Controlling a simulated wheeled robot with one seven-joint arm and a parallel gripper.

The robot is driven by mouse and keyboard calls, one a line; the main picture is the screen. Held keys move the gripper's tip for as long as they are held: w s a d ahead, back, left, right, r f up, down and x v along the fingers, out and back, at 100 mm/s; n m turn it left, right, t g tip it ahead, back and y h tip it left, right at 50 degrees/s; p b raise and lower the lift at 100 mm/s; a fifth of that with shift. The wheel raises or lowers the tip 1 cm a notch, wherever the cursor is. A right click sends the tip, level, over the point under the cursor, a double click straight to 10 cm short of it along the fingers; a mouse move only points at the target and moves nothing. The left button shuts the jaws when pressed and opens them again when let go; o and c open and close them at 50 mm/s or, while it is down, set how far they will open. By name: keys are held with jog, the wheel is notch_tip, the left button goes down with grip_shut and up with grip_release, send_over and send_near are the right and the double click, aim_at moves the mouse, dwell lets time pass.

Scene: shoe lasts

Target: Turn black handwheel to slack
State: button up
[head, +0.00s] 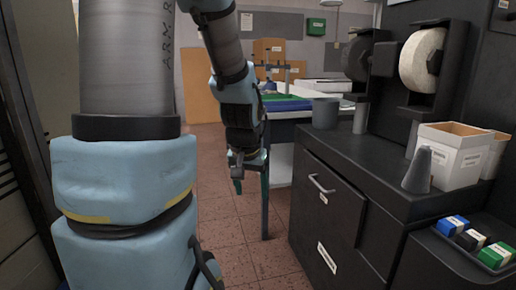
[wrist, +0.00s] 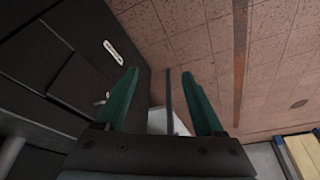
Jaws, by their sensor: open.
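No black handwheel can be made out for certain in either view. A machine with a dark round wheel (head: 356,58) and a pale wheel (head: 422,60) stands on the black cabinet at the right; I cannot tell whether any part of it is a handwheel. My gripper (head: 243,178) hangs low over the floor, left of the black cabinet and apart from it. In the wrist view my gripper (wrist: 158,74) shows two green fingers spread apart with nothing between them.
A table (head: 285,103) stands behind my gripper. Tiled floor (head: 222,226) is clear below.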

jog(key=s+a+n+g+p, duration=0.2)
jog(key=s+a, duration=0.3)
jog(key=s, duration=0.2)
notch_tip(320, 180, up, 11)
jog(key=p, duration=1.1)
jog(key=shift+y, duration=0.3)
